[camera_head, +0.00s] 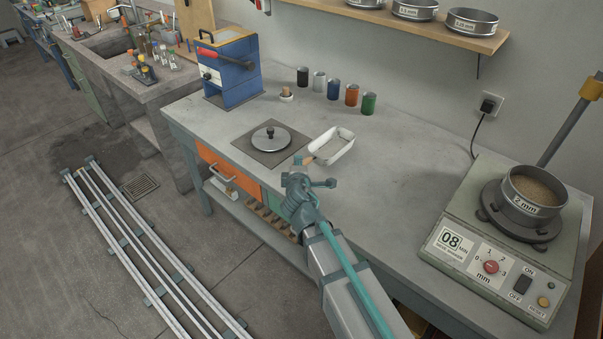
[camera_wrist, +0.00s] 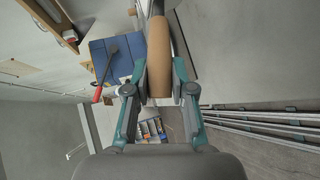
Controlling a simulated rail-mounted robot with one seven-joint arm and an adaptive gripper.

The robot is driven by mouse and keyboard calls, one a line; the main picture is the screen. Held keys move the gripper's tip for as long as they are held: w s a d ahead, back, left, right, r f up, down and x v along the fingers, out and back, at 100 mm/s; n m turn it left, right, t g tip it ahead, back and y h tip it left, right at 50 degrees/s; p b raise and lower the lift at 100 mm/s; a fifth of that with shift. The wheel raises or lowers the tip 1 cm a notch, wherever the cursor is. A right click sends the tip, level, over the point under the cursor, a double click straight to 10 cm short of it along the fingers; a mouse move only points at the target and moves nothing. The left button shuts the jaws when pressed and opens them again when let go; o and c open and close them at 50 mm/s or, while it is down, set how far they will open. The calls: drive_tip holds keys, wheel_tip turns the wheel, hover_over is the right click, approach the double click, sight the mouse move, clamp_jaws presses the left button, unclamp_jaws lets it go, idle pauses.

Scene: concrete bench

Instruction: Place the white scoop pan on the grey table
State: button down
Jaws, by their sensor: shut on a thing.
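The white scoop pan (camera_head: 336,148) shows in the head view over the middle of the grey table (camera_head: 400,165), right of a round lid. It looks level and holds some greyish material. Whether it touches the table or hangs just above it, I cannot tell. Its wooden handle (camera_wrist: 159,55) points toward my gripper (camera_head: 300,172). In the wrist view my gripper (camera_wrist: 160,78) is shut on this handle, one finger on each side. Most of the pan is hidden behind the handle in that view.
The lidded plate (camera_head: 270,137) lies left of the pan. Several coloured cups (camera_head: 352,94) stand behind it, with a blue machine (camera_head: 230,70) at back left. A sieve shaker (camera_head: 505,240) stands at right. Table between pan and shaker is clear.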

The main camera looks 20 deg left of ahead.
drive_tip(key=shift+w+d+f, duration=0.25)
drive_tip(key=shift+f, duration=0.1)
drive_tip(key=shift+w+d+f, duration=0.1)
drive_tip(key=shift+d+f, duration=0.05)
drive_tip(key=shift+f, duration=1.65)
drive_tip(key=c, duration=1)
unclamp_jaws()
drive_tip(key=shift+f, duration=0.1)
drive_tip(key=b+v, duration=0.1)
drive_tip(key=v, duration=0.6)
drive_tip(key=shift+d, duration=0.1)
drive_tip(key=shift+s, duration=0.25)
drive_tip(key=shift+r, duration=0.2)
